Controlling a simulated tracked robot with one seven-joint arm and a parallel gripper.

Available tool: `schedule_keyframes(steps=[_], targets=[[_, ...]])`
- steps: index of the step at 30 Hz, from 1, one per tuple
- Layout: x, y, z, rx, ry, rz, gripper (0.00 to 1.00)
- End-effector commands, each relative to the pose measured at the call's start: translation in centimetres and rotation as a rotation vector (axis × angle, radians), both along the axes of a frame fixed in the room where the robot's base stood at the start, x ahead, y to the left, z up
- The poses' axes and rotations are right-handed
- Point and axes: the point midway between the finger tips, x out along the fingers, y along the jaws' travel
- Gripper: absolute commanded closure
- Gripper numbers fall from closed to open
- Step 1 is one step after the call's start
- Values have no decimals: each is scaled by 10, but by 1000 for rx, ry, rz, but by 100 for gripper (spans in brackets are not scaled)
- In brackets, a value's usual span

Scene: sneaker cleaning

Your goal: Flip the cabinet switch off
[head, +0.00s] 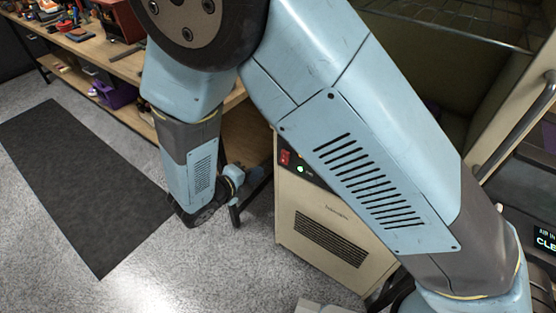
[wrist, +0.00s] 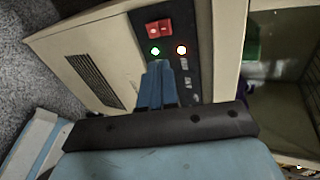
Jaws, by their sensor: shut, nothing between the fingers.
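The beige cabinet (head: 320,215) stands on the floor, with a dark control panel along its upper edge. The red cabinet switch (head: 285,157) sits on that panel beside a lit green light (head: 300,169). Whether the fingertips touch the panel is unclear.
A wooden workbench (head: 125,68) with tools runs along the back left. A dark mat (head: 80,185) lies on the grey speckled floor. To the right of the cabinet is a larger unit with a door handle (head: 515,125) and a lit display (head: 545,242). My arm crosses the head view's middle.

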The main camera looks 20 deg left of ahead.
Motion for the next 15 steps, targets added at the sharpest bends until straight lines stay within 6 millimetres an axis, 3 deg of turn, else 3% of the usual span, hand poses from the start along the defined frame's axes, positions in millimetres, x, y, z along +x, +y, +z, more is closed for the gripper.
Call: schedule_keyframes(steps=[4,15], targets=[[-12,10,-12,-57,0,67,100],[-15,12,-13,-63,0,80,100]])
